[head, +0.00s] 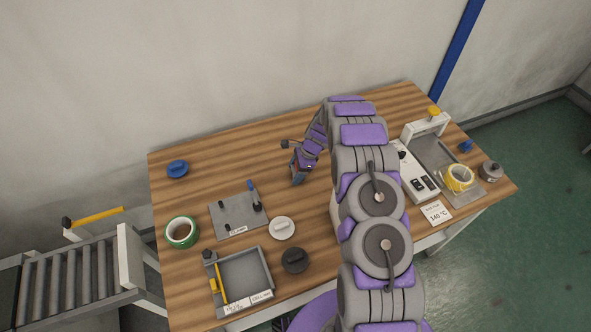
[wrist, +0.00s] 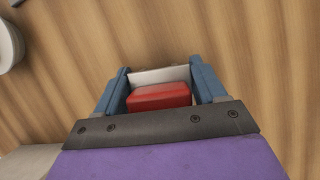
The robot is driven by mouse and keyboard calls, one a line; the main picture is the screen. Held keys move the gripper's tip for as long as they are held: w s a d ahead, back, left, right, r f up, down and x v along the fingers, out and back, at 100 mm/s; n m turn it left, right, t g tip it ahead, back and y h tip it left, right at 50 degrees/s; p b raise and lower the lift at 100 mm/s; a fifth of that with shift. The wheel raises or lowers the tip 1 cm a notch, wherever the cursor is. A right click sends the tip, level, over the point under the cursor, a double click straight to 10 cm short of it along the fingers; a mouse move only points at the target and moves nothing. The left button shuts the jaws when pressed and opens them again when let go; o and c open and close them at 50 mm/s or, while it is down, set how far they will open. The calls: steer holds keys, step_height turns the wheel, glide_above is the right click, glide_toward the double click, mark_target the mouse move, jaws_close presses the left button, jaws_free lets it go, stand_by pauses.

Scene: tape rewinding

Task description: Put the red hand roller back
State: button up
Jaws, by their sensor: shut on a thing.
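My gripper (wrist: 159,66) shows in the wrist view with its two blue fingers on either side of the red hand roller (wrist: 160,97). The roller shows as a red block with a pale strip along its far side. The gripper is shut on it. In the head view my gripper (head: 299,170) is over the middle of the wooden table, left of my arm. The roller is hard to make out there, and its height above the table cannot be told.
The table (head: 330,215) holds a grey plate with pegs (head: 232,223), a grey tray (head: 243,277), green tape (head: 182,232), a white disc (head: 282,228), a dark disc (head: 294,260) and a blue piece (head: 177,169). At right are a white device (head: 414,178) and yellow tape (head: 459,178).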

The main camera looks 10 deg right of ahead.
steer(key=o, duration=1.1)
steer(key=shift+r+p, duration=1.8)
steer(key=shift+r, duration=1.7)
